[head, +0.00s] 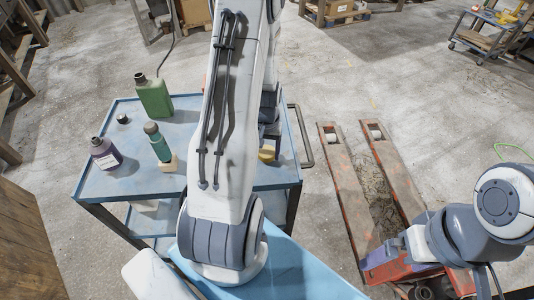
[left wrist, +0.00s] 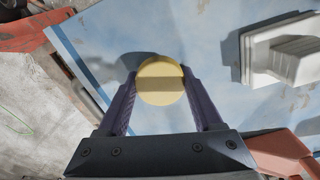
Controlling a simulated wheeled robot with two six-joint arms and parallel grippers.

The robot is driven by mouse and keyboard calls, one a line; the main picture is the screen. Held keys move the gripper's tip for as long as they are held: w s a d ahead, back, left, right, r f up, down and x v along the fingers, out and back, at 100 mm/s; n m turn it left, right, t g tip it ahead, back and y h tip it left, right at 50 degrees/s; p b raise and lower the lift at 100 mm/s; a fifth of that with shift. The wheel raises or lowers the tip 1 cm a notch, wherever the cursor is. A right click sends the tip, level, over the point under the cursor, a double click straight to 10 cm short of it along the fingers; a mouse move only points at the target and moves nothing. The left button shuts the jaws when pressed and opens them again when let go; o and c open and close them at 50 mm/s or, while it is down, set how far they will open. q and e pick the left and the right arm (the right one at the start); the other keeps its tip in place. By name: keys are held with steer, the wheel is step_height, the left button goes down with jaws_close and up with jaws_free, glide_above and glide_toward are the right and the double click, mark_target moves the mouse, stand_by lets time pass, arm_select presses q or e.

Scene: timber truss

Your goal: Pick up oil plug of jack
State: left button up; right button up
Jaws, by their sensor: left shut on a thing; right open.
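A round yellow piece, which looks like the oil plug (left wrist: 160,83), sits between the fingers of my left gripper (left wrist: 161,95) in the left wrist view. The gripper is shut on it over a blue tabletop. In the head view the yellow plug (head: 267,153) shows at the right part of the blue cart, partly behind my left arm. I cannot tell whether it touches the top. My right gripper (head: 405,245) is low at the right, beside the red jack (head: 385,270); its fingers are hard to make out.
The blue cart (head: 105,187) bears a green canister (head: 155,98), a purple bottle (head: 104,154), a teal bottle (head: 160,147) and a small black cap (head: 122,119). A pale block (left wrist: 282,48) lies right of the plug. The jack's forks reach back over open floor.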

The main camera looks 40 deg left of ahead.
mark_target(267, 151)
arm_select(q)
steer(key=shift+r, duration=0.1)
steer(key=shift+r, duration=0.55)
step_height(267, 151, up, 3)
steer(key=shift+w+f+b, duration=0.1)
steer(key=shift+f+b, duration=0.1)
steer(key=shift+b, duration=0.2)
steer(key=s+d+r+b, duration=0.1)
steer(key=s+d+r, duration=0.2)
steer(key=d+r, duration=0.4)
steer(key=d, duration=0.4)
steer(key=shift+s+d, duration=0.15)
